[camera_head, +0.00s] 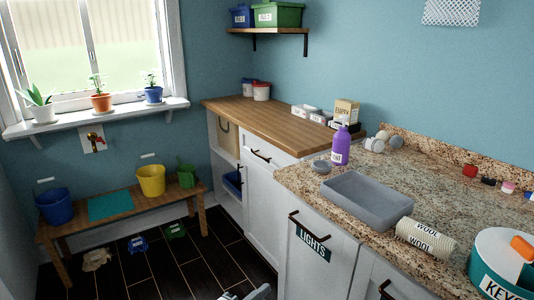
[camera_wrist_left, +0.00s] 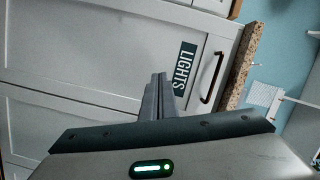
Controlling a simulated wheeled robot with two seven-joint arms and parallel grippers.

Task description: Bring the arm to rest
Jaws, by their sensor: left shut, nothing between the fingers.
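My left gripper (camera_head: 262,291) shows only in part at the bottom edge of the head view, low in front of the white cabinets. In the left wrist view its two grey fingers (camera_wrist_left: 158,95) are together, with nothing held between them. They point toward a white cabinet door (camera_wrist_left: 90,50) with a dark "LIGHTS" label (camera_wrist_left: 185,64) and a dark handle (camera_wrist_left: 212,78). I cannot tell how far the fingertips are from the door. My right gripper is in neither view.
A wooden bench (camera_head: 130,205) with buckets stands at the left. Dark floor (camera_head: 215,250) is open between bench and cabinets.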

